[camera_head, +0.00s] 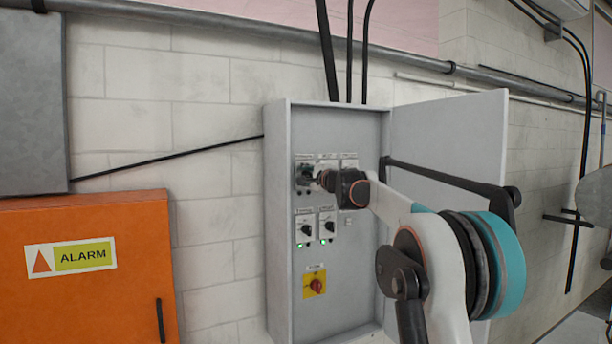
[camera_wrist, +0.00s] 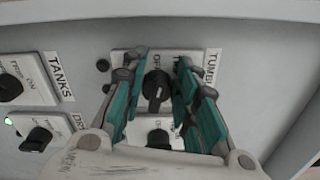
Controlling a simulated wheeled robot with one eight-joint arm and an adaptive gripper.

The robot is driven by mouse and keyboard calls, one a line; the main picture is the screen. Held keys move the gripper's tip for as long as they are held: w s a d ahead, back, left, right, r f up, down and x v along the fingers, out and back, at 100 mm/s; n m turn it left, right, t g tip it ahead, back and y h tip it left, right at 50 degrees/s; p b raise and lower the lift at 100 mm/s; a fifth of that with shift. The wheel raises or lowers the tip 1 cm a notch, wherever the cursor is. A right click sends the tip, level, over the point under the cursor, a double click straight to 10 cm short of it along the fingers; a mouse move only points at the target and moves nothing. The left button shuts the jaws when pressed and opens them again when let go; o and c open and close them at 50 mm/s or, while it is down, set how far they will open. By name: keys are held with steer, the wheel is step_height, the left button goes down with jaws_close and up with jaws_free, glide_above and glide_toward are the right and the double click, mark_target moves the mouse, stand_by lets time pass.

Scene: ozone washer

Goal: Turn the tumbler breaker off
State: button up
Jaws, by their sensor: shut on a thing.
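The tumbler breaker (camera_wrist: 158,84) is a grey switch plate with a black rotary knob, beside a label reading TUMBL in the wrist view. In the head view, the tumbler breaker (camera_head: 304,171) is at the top left of the grey cabinet. My gripper (camera_wrist: 163,72) has its teal fingers on both sides of the knob and is shut on it. In the head view my gripper (camera_head: 314,178) partly covers the breaker. The knob's exact setting is hard to read.
The switches labelled TANKS (camera_wrist: 13,86) and DRY (camera_wrist: 38,137) are beside it, with a green light lit. A red knob on a yellow plate (camera_head: 314,283) is lower in the cabinet. The cabinet door (camera_head: 447,125) stands open on the right. An orange alarm box (camera_head: 85,290) is at left.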

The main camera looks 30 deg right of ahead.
steer(key=shift+f+n, duration=0.15)
steer(key=shift+n, duration=1.15)
steer(key=o, duration=1)
steer(key=shift+s, duration=0.15)
steer(key=s, duration=1.1)
steer(key=shift+s+d, duration=0.15)
steer(key=shift+s, duration=0.2)
